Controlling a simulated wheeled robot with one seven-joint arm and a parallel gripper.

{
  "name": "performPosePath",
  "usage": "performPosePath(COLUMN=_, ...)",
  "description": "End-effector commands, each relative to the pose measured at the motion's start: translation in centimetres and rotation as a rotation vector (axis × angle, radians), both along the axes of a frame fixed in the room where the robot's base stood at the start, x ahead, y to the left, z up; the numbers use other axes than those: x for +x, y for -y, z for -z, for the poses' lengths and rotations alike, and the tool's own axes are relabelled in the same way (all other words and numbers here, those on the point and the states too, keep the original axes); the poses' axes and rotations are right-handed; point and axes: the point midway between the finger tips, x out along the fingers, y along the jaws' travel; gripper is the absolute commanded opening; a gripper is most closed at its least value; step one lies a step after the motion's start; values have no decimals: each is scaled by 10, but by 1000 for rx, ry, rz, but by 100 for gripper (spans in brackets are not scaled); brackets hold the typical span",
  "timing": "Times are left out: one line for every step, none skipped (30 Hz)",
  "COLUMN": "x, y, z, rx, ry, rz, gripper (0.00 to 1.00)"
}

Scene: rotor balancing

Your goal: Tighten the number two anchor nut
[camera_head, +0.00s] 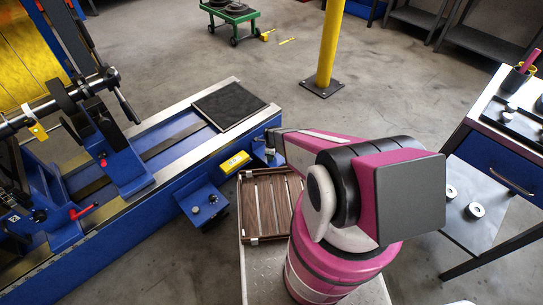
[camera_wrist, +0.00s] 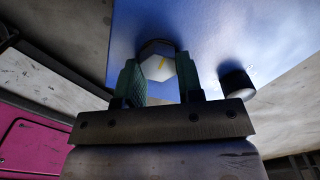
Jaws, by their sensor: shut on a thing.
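In the wrist view, my gripper (camera_wrist: 161,84) has its two green-padded fingers either side of a pale hexagonal nut (camera_wrist: 157,62) and is shut on it. A short black cylinder (camera_wrist: 236,83) stands on that plate to the right, apart from the fingers. In the head view, my magenta arm reaches to the end of the blue machine bed (camera_head: 175,165); I cannot make out the fingers or the held nut there. A blue foot bracket (camera_head: 203,208) with a bolt head shows beside the bed.
A slatted wooden crate (camera_head: 270,238) lies close beside the bed and my arm. A yellow block (camera_head: 235,161) is on the bed's side. A yellow post (camera_head: 327,50) stands behind. A workbench (camera_head: 500,130) is at the right. The floor between post and bed is clear.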

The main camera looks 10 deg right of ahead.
Motion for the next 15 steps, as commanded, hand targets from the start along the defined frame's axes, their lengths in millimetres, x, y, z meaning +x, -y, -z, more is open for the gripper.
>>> performPosePath(x=0, y=0, z=-1, rx=0, ry=1, rz=13, gripper=10)
performPosePath(x=0, y=0, z=-1, rx=0, ry=1, rz=22, gripper=10)
performPosePath(x=0, y=0, z=-1, rx=0, ry=1, rz=32, gripper=10)
performPosePath(x=0, y=0, z=-1, rx=0, ry=1, rz=37, gripper=10)
performPosePath(x=0, y=0, z=-1, rx=0, ry=1, rz=42, gripper=10)
performPosePath(x=0, y=0, z=-1, rx=0, ry=1, rz=48, gripper=10)
performPosePath(x=0, y=0, z=-1, rx=0, ry=1, rz=51, gripper=10)
performPosePath(x=0, y=0, z=-1, rx=0, ry=1, rz=54, gripper=10)
performPosePath(x=0, y=0, z=-1, rx=0, ry=1, rz=57, gripper=10)
performPosePath(x=0, y=0, z=-1, rx=0, ry=1, rz=59, gripper=10)
performPosePath(x=0, y=0, z=-1, rx=0, ry=1, rz=60, gripper=10)
performPosePath(x=0, y=0, z=-1, rx=0, ry=1, rz=61, gripper=10)
performPosePath(x=0, y=0, z=-1, rx=0, ry=0, rz=61, gripper=10)
performPosePath(x=0, y=0, z=-1, rx=0, ry=0, rz=61, gripper=10)
performPosePath(x=0, y=0, z=-1, rx=1, ry=0, rz=61, gripper=10)
